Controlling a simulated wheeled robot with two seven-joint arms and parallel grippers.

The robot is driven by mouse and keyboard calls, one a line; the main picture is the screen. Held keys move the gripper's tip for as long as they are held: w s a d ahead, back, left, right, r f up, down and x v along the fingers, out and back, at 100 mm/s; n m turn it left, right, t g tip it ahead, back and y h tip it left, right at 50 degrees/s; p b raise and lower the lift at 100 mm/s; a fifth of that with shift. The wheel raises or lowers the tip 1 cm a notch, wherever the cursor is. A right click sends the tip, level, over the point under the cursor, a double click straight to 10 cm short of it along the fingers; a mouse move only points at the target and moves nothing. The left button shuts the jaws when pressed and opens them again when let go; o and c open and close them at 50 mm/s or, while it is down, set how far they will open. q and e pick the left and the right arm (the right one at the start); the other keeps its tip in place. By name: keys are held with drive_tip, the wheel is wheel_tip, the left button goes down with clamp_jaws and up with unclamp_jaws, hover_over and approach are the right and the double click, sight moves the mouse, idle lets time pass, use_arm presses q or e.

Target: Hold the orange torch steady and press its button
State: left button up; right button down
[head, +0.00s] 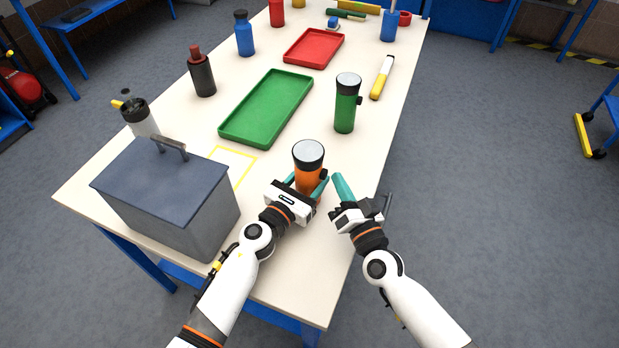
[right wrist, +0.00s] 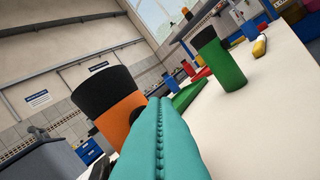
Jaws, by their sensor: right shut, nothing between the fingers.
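The orange torch (head: 306,182) stands upright near the table's front edge, its black head with a pale lens on top. It also shows in the right wrist view (right wrist: 117,125), close to my right fingers. My left gripper (head: 307,190) has its teal fingers around the torch body, one on each side, and looks shut on it. My right gripper (head: 340,183) is shut and empty, its teal fingertips just right of the torch. In the right wrist view the fingers (right wrist: 160,125) are pressed together. I cannot tell whether they touch the torch. The button is hidden.
A green torch (head: 346,108) stands behind on the right. A grey box with a dark lid (head: 165,190) is at the left, beside a yellow outlined square (head: 238,160).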

drive_tip(key=shift+a, duration=0.15)
idle(0.3)
drive_tip(key=shift+w+a, duration=0.15)
drive_tip(key=shift+a, duration=0.15)
drive_tip(key=shift+w+a, duration=0.1)
drive_tip(key=shift+a, duration=0.05)
idle(0.4)
drive_tip(key=shift+s+d, duration=0.3)
drive_tip(key=shift+d, duration=0.3)
drive_tip(key=shift+s+d, duration=0.4)
drive_tip(key=shift+d, duration=0.5)
drive_tip(key=shift+s+d, duration=0.35)
drive_tip(key=shift+d, duration=0.6)
drive_tip(key=shift+s+d, duration=0.4)
drive_tip(key=shift+d, duration=0.5)
